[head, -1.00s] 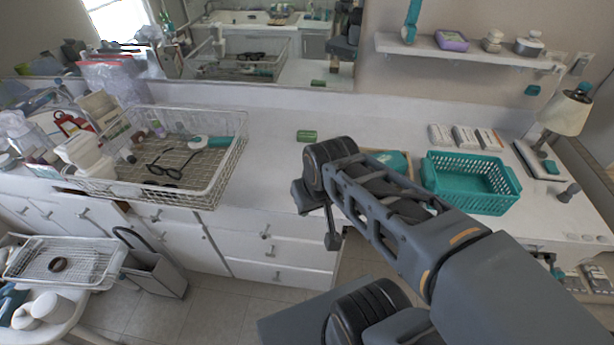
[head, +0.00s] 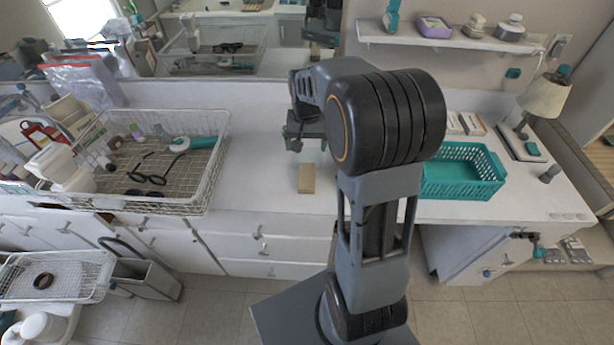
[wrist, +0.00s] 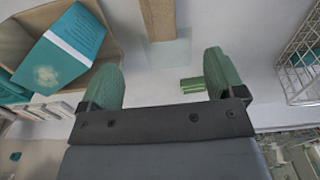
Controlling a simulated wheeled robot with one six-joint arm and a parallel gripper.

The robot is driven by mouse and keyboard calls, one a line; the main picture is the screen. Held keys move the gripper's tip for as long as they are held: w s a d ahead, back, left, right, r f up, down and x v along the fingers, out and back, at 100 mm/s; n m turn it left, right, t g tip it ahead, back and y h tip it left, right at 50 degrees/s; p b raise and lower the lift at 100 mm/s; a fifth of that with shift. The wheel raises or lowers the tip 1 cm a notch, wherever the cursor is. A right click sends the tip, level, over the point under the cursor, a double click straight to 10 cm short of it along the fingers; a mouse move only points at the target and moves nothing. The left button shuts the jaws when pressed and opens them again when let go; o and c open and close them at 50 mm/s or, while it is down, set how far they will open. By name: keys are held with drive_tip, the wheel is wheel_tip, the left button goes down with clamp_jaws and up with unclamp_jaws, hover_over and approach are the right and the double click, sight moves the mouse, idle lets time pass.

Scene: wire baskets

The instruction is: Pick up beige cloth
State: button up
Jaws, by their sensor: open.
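A small tan rectangle (head: 306,178), which looks like the beige cloth folded flat, lies on the white counter near its front edge. It also shows at the top of the wrist view (wrist: 157,18), cut off by the frame edge. My gripper (head: 306,138) is above the counter, on the far side of the cloth and apart from it. In the wrist view my gripper (wrist: 168,58) is open, with two green fingers spread and nothing between them. The cloth is beyond the fingertips there.
A pale, see-through square (wrist: 170,53) and a green block (wrist: 205,75) lie near the cloth. A wire basket (head: 205,190) with glasses is left. A teal basket (head: 497,168) is right. A tan box (wrist: 118,35) holding a teal box is beside my left finger. Counter left of the cloth is clear.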

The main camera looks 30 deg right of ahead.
hover_over(307, 174)
wheel_tip(307, 174, down, 9)
drive_tip(key=shift+w+r, duration=0.15)
drive_tip(key=shift+s+f+p, duration=0.2)
drive_tip(key=shift+f+p, duration=0.25)
drive_tip(key=shift+f, duration=2.35)
drive_tip(key=shift+c, duration=0.4)
drive_tip(key=c, duration=0.9)
